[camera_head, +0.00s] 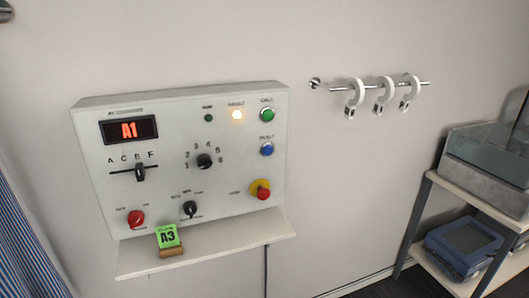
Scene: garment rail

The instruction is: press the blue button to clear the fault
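The blue button (267,149) is on the right side of a pale wall-mounted control panel (180,109). It sits below a green button (267,115) and above a red knob on a yellow base (260,189). Neither of my grippers shows in the head view.
A shelf (220,236) juts out below the panel, with a green "A3" card (167,237) in a wooden holder. A rail (395,86) with white rings is on the wall. A rack (417,220) at right carries a clear tank (490,165) and a blue device (464,246). A striped curtain (30,235) hangs at left.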

